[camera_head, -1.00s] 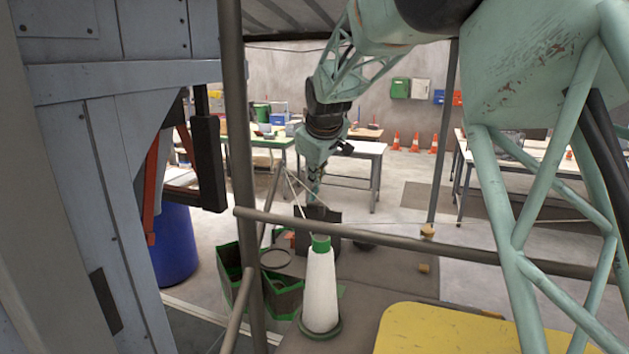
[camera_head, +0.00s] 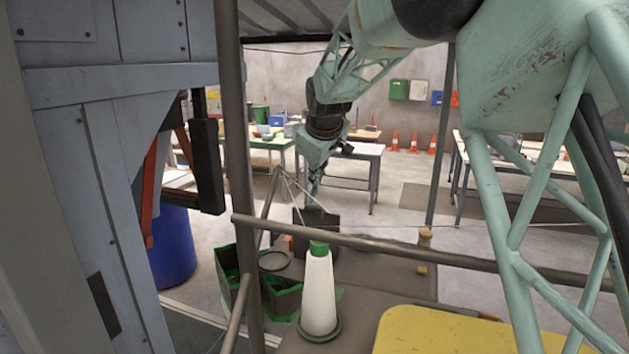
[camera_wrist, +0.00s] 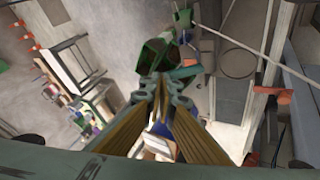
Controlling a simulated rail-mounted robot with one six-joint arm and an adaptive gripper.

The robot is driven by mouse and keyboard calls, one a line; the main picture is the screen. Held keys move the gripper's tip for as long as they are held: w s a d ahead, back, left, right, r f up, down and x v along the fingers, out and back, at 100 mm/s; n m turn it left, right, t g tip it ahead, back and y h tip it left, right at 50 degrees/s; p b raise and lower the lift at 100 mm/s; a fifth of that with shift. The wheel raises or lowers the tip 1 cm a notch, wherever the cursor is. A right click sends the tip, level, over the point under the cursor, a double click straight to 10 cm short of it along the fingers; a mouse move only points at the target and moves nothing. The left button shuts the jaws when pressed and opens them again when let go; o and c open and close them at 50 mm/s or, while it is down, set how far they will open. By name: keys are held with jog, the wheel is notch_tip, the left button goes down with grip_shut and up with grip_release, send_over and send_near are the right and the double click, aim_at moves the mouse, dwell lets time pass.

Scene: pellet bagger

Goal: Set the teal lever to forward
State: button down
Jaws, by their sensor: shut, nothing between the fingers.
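My gripper (camera_head: 314,190) is small in the head view, pointing down near a dark box beyond the railing. Its fingers look closed in the wrist view (camera_wrist: 160,88), with nothing visible between them. A short teal bar (camera_wrist: 188,71) shows just beyond and to the right of the fingertips in the wrist view. It may be the teal lever; I cannot tell whether the fingers touch it. I cannot make out the lever in the head view, nor its setting.
A brown railing (camera_head: 400,249) crosses in front of my arm. A white cone with a green top (camera_head: 319,292) stands near green bins (camera_head: 282,297) and the dark box (camera_head: 316,236). A blue drum (camera_head: 172,248) stands left. Workbenches line the back.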

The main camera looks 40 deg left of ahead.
jog(key=w+d+r+p, duration=0.1)
jog(key=w+r+p, duration=0.2)
jog(key=r, duration=0.5)
jog(key=shift+w+d+r+p, duration=0.2)
jog(key=shift+w+d+p, duration=0.05)
jog(key=shift+p, duration=0.45)
dwell(0.3)
